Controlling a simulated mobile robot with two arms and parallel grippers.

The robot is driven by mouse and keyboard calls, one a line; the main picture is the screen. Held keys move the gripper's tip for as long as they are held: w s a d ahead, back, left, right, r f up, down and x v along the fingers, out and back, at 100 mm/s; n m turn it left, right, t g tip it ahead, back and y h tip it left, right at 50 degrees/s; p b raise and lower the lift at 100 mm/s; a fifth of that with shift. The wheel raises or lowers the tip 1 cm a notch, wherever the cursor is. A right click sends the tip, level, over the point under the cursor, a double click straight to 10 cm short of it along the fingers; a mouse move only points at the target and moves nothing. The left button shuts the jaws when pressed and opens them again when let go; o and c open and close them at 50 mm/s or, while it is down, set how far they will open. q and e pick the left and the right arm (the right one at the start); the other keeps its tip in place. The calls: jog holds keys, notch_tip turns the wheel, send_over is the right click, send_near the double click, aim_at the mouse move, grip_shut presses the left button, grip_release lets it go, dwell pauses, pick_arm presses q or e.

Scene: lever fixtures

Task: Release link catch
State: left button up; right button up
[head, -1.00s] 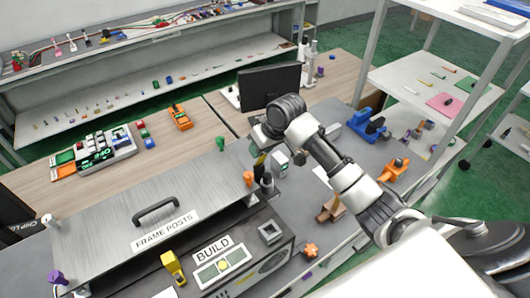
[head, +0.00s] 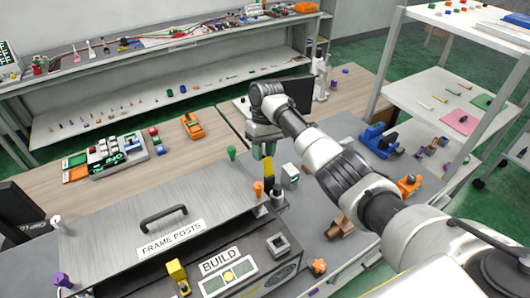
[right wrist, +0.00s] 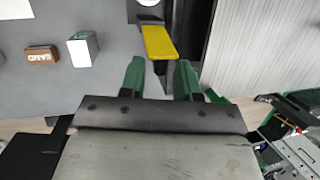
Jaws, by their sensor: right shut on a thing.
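My right gripper (head: 266,152) points down over the far right corner of the metal panel marked FRAME POSTS (head: 110,222). My left gripper is not in view.
A blue fixture (head: 378,138) and an orange one (head: 408,185) are further right.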

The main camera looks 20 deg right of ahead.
jog(key=shift+f+g, duration=0.15)
jog(key=shift+g, duration=0.15)
jog(key=o, duration=0.6)
jog(key=shift+w, duration=0.1)
jog(key=v, duration=1)
jog(key=shift+r, duration=0.4)
jog(key=shift+f, duration=0.1)
